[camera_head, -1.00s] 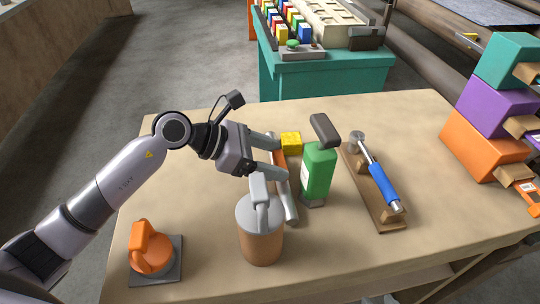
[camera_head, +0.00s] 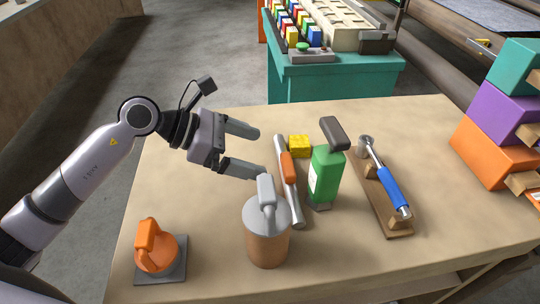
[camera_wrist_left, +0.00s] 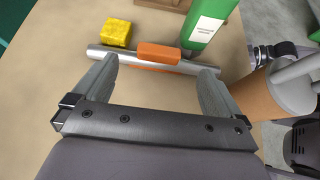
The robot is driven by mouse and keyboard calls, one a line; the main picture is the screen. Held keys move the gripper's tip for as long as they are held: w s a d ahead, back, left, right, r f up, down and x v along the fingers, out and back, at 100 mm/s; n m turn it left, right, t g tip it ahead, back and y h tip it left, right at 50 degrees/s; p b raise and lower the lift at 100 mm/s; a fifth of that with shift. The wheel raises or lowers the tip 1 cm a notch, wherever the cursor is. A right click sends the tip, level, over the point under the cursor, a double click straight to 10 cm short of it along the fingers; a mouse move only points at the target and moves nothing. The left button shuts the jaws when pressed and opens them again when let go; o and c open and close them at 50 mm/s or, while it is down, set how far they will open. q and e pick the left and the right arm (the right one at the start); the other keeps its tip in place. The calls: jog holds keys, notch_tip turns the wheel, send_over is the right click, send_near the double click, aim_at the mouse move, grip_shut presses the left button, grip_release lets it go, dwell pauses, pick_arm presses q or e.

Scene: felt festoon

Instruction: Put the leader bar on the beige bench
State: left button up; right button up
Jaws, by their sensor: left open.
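The leader bar, a grey metal bar with an orange grip (camera_head: 288,168), lies on the beige bench (camera_head: 210,240) between the grey-lidded canister and the green bottle. It also shows in the left wrist view (camera_wrist_left: 158,52), beyond the fingertips. My left gripper (camera_head: 262,153) is open and empty, just left of the bar in the head view. In the wrist view its two fingers (camera_wrist_left: 159,68) are spread wide and point toward the bar. The canister hides part of the bench beside the bar's near end. My right gripper is not in view.
Around the bar stand a yellow block (camera_head: 299,146), a green bottle (camera_head: 326,178) and a canister (camera_head: 267,240). A blue-handled tool (camera_head: 390,186) rests on a wooden rack. An orange-handled thing (camera_head: 155,250) sits front left. Coloured boxes (camera_head: 495,150) stand right. The bench's left middle is clear.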

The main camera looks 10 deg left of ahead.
pick_arm(q)
jog(key=v, duration=0.5)
jog(key=shift+s+a+r, duration=0.1)
jog(key=shift+a, duration=0.1)
